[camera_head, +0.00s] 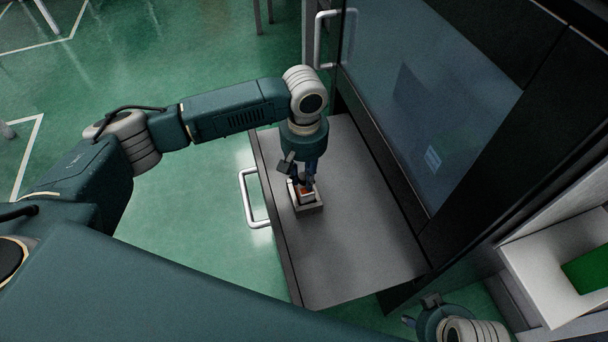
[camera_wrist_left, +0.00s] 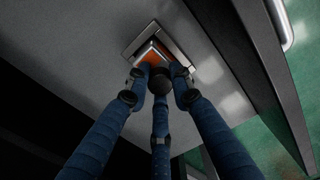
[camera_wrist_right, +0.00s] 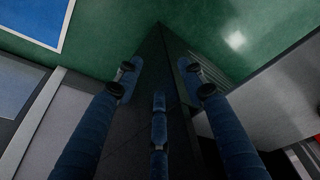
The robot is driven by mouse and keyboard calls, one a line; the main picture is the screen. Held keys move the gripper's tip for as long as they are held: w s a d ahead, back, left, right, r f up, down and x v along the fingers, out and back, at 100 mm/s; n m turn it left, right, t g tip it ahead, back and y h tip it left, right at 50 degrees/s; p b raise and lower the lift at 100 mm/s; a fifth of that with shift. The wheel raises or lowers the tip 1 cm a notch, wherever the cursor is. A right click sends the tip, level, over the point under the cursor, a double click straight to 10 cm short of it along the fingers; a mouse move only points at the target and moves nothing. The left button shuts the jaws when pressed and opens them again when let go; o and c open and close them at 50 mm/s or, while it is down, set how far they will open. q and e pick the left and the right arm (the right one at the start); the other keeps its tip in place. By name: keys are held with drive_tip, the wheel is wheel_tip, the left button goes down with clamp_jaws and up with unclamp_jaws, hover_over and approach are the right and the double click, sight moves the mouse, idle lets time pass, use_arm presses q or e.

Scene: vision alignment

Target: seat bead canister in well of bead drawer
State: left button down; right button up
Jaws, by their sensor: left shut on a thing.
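The bead drawer (camera_head: 350,255) is pulled out, a flat grey surface with a handle at its left edge. A small pale square well (camera_head: 312,209) stands on it near that edge. My left gripper (camera_head: 303,181) points down over the well, shut on the orange bead canister (camera_head: 305,190). In the left wrist view the fingers (camera_wrist_left: 160,78) close around the canister (camera_wrist_left: 152,54), within or just above the well's square frame (camera_wrist_left: 176,40). I cannot tell how deep it sits; the fingers hide part of it. My right gripper (camera_wrist_right: 160,80) is empty, its fingers spread apart.
A dark cabinet with a glass front (camera_head: 430,100) rises along the drawer's right side. The drawer handle (camera_head: 250,200) juts out to the left. A white box with a green inside (camera_head: 560,260) is at lower right. The rest of the drawer surface is clear.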

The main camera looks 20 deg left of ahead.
use_arm(q)
drive_tip(key=c, duration=1.5)
unclamp_jaws()
use_arm(e)
drive_tip(key=shift+f, duration=0.1)
use_arm(q)
drive_tip(key=shift+r, duration=0.35)
wheel_tip(320, 180, up, 12)
drive_tip(key=p, duration=0.3)
drive_tip(key=shift+f, duration=0.25)
use_arm(e)
wheel_tip(320, 180, down, 12)
drive_tip(key=s, duration=0.1)
drive_tip(key=shift+s+r+g, duration=0.15)
drive_tip(key=shift+r+g, duration=0.05)
drive_tip(key=shift+g, duration=0.1)
